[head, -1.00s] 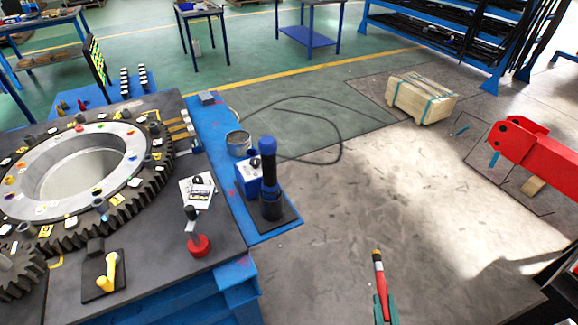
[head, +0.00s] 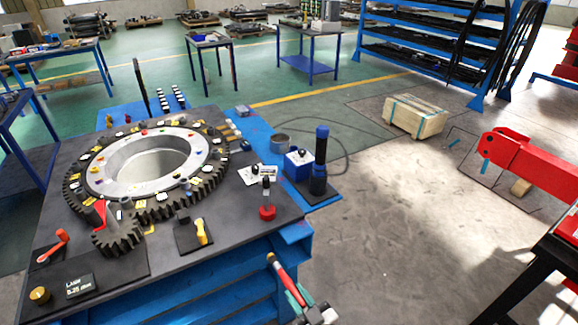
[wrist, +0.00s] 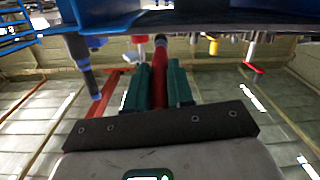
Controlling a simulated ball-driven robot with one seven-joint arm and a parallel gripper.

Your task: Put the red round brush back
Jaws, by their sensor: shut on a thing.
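The red round brush (head: 284,277) is a slim red stick with a yellowish and dark tip. My gripper (head: 296,298) is shut on it, and its green fingers clasp the stick. The brush tilts up to the left, beside the table's front right corner in the head view. In the wrist view the red stick (wrist: 160,57) stands between the two green fingers (wrist: 158,88). The place the brush belongs cannot be told.
A red beam (head: 535,165) is at right; floor between is clear.

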